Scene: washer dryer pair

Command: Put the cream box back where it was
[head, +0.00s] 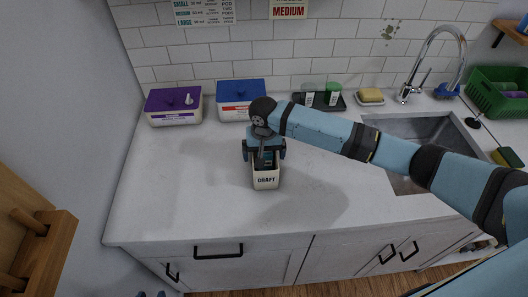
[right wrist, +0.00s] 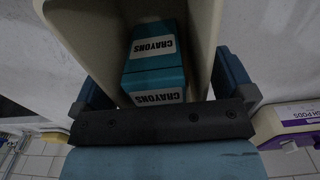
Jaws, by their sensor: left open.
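The cream box (head: 265,182), labelled CRAFT, is upright over the middle of the white counter. I cannot tell whether its base touches the counter. My right gripper (head: 264,152) reaches down on it from above, one finger against each side. In the right wrist view the cream box (right wrist: 207,35) stands between the fingers of my right gripper (right wrist: 163,92), its open top facing the camera. A teal crayons box (right wrist: 152,65) lies inside it.
A purple-lidded box (head: 174,105) and a blue-lidded box (head: 240,97) stand at the back wall. A dark tray (head: 318,101), a sponge dish (head: 369,97), a sink (head: 425,130) and a green crate (head: 497,95) are to the right. The left counter is clear.

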